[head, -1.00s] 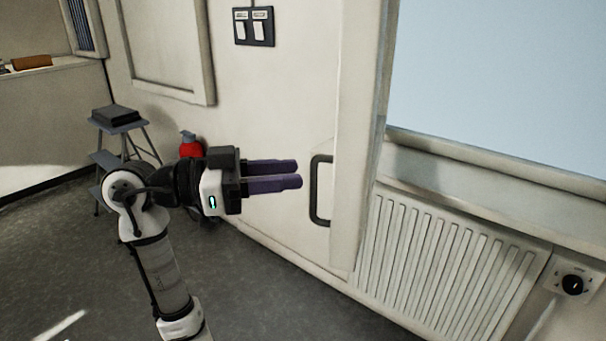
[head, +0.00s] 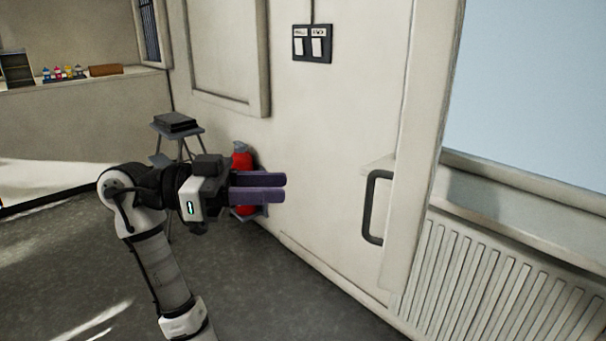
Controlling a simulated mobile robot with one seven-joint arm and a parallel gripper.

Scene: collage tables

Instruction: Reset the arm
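My gripper (head: 285,187) is at the middle of the head view, at the end of my arm, with its two purple fingers pointing right. The fingers lie almost one behind the other from this side, so their gap does not show clearly. I see nothing held between them. The gripper is in front of the white wall panel and well left of the black door handle (head: 371,207), apart from it.
A red fire extinguisher (head: 241,160) stands behind my gripper, by a grey step stool (head: 178,130) with a black box on top. A radiator (head: 470,280) is under the window at right. A ledge (head: 100,86) holds small bottles at far left. Grey floor (head: 60,250) is open at left.

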